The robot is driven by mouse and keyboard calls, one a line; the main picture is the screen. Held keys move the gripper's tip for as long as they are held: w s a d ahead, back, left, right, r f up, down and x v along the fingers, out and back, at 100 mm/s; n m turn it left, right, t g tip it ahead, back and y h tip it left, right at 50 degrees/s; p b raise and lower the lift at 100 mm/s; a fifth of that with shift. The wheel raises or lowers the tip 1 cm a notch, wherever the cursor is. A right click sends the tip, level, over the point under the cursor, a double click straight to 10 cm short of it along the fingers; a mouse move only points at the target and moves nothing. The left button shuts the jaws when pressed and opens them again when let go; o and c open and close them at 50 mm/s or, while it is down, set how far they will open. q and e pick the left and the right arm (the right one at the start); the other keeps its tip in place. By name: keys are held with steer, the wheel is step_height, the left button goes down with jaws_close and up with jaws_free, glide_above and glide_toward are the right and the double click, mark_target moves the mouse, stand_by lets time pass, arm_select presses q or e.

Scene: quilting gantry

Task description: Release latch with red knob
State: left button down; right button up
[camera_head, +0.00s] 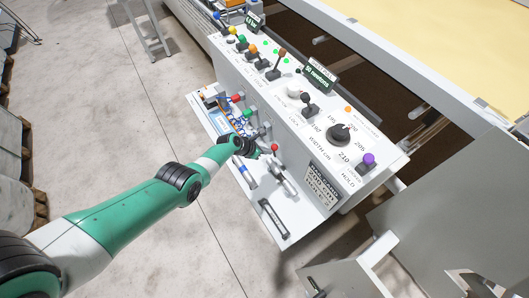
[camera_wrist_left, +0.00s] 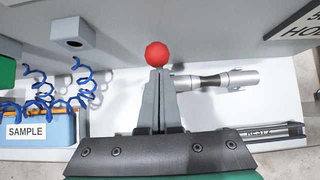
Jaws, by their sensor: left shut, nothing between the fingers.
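The red knob (camera_head: 274,147) is a small ball at the front face of the grey control console (camera_head: 300,118). In the left wrist view the red knob (camera_wrist_left: 157,54) appears just beyond my fingertips, in line with them. Its stem and latch are mostly hidden behind the fingers. My left gripper (camera_head: 266,151) reaches in from the left, close beside the knob. In the left wrist view the left gripper (camera_wrist_left: 159,76) has its fingers together with nothing between them. Whether the tips touch the knob cannot be told. My right gripper is out of view.
A grey cylindrical part (camera_wrist_left: 215,79) lies right of the fingers. A SAMPLE box (camera_wrist_left: 38,127) and blue coiled cords (camera_wrist_left: 65,88) are at left. The console top carries a black dial (camera_head: 339,134) and a purple button (camera_head: 368,159). Open floor lies left.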

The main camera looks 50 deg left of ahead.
arm_select(q)
steer(key=shift+w+r, duration=0.45)
steer(key=shift+w, duration=0.05)
steer(key=shift+r, duration=0.15)
step_height(320, 180, up, 9)
steer(key=p, duration=0.9)
steer(key=shift+w+f, duration=0.2)
steer(key=shift+w, duration=0.15)
